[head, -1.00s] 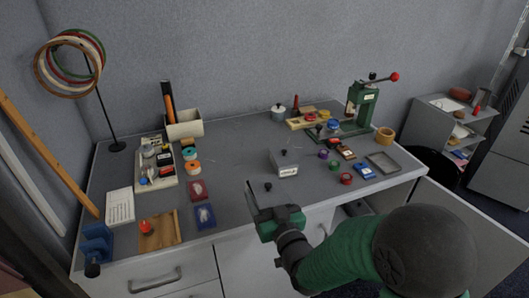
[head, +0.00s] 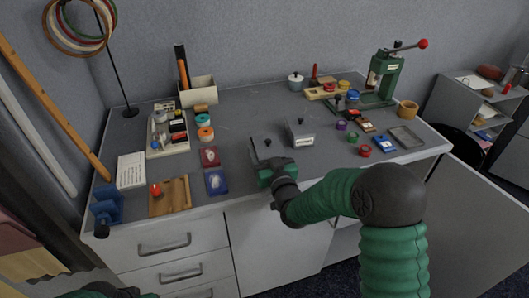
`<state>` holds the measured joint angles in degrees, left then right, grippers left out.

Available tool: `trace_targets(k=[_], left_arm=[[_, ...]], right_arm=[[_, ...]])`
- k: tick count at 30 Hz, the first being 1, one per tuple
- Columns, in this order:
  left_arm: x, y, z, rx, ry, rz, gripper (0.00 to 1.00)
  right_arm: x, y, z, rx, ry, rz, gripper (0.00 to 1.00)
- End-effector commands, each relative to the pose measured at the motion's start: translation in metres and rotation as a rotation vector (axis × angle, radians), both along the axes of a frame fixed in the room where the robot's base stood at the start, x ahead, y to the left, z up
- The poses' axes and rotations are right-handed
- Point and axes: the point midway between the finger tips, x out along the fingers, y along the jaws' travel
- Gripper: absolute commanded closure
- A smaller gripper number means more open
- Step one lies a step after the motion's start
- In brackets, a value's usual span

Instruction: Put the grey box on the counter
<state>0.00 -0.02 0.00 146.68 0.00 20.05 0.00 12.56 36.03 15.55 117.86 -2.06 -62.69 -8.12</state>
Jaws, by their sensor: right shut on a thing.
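A grey box (head: 302,133) with a white label and a small dark knob stands upright on the grey counter (head: 235,125). My right gripper (head: 268,152) is at the counter's front edge, left of and nearer than this box, with a gap between them. It is shut on a grey thing with a small dark knob (head: 268,142). That thing blends into the counter, so its outline and whether it touches the counter cannot be told. Only a bit of my left arm shows at the bottom left; its gripper is out of view.
Red and blue cards (head: 216,181) lie left of my right gripper. Small coloured pots (head: 364,150) and a grey tray (head: 406,137) are at the right. A green lever press (head: 385,75) stands behind them. The counter's middle behind the gripper is mostly clear.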

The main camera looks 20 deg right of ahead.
Motion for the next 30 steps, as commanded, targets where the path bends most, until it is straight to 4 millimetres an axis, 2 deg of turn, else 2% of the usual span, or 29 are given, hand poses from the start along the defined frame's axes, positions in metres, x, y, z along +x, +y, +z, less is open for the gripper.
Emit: trace_targets(k=[2, 12, 13, 17, 27, 30], left_arm=[[0.0, 0.0, -0.005, 0.0, 0.0, 0.0, 0.58], [0.0, 0.0, -0.008, 0.0, 0.0, 0.0, 0.58], [0.0, 0.0, -0.007, 0.0, 0.0, 0.0, 0.58], [0.0, 0.0, -0.006, 0.0, 0.0, 0.0, 0.58], [0.0, 0.0, -0.003, 0.0, 0.0, 0.0, 0.58], [0.0, 0.0, -0.001, 0.0, 0.0, 0.0, 0.58]], right_arm=[[0.007, 0.0, -0.009, 0.001, 0.0, 0.0, 0.91], [0.007, 0.0, -0.012, 0.0, 0.0, 0.0, 0.91], [0.007, 0.0, -0.012, 0.0, 0.001, 0.0, 0.29], [0.007, 0.0, -0.011, 0.0, 0.001, 0.0, 0.12], [0.007, 0.0, -0.007, 0.0, 0.0, 0.0, 0.1], [-0.003, 0.0, -0.007, -0.001, 0.001, 0.0, 0.1]])
